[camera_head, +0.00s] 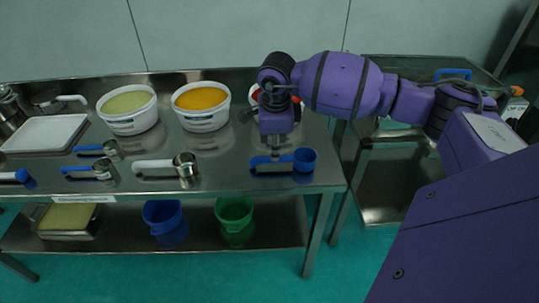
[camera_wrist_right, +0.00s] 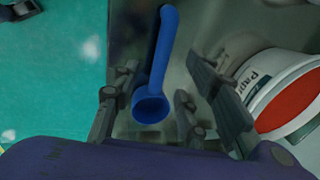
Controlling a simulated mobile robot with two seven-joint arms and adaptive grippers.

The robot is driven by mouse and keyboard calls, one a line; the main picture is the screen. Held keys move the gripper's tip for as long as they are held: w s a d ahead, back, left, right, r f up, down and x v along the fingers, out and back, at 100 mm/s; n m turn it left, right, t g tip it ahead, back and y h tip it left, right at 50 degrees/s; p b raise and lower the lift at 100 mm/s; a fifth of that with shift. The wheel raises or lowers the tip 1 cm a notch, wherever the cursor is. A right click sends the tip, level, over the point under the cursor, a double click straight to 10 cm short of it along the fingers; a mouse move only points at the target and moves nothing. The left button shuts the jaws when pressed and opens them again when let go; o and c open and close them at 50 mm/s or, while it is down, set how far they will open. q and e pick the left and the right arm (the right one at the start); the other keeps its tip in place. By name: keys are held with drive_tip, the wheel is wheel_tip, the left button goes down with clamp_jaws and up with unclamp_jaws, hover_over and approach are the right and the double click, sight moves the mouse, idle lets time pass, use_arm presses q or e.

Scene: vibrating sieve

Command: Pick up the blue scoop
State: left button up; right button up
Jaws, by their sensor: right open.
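The blue scoop (camera_head: 304,159) lies on the steel table near its front right edge, with its cup to the right and its handle to the left. My right gripper (camera_head: 275,150) points down over the handle. In the right wrist view the scoop (camera_wrist_right: 152,105) lies between the spread fingers of my right gripper (camera_wrist_right: 155,92), its handle running up the picture. The fingers are open and hold nothing. Whether a finger touches the scoop I cannot tell. My left gripper is not in view.
A tub with a red top (camera_wrist_right: 300,100) stands close behind the gripper. Tubs with orange (camera_head: 201,98) and pale green (camera_head: 128,102) contents stand further left. A white-handled metal scoop (camera_head: 185,166) and blue-handled metal scoops (camera_head: 104,169) lie left. A steel cart (camera_head: 385,190) stands right.

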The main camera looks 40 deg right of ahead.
sight(282, 162)
drive_tip(key=shift+s+f, duration=0.25)
drive_tip(key=shift+f, duration=0.55)
drive_tip(key=f, duration=0.1)
drive_tip(key=w+f, duration=0.1)
drive_tip(key=f, duration=0.1)
drive_tip(key=d+f, duration=0.1)
drive_tip(key=shift+w+f+p, duration=0.3)
drive_tip(key=shift+w+f, duration=0.15)
drive_tip(key=shift+f, duration=0.4)
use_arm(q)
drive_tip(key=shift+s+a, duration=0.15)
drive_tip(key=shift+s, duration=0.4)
use_arm(e)
clamp_jaws()
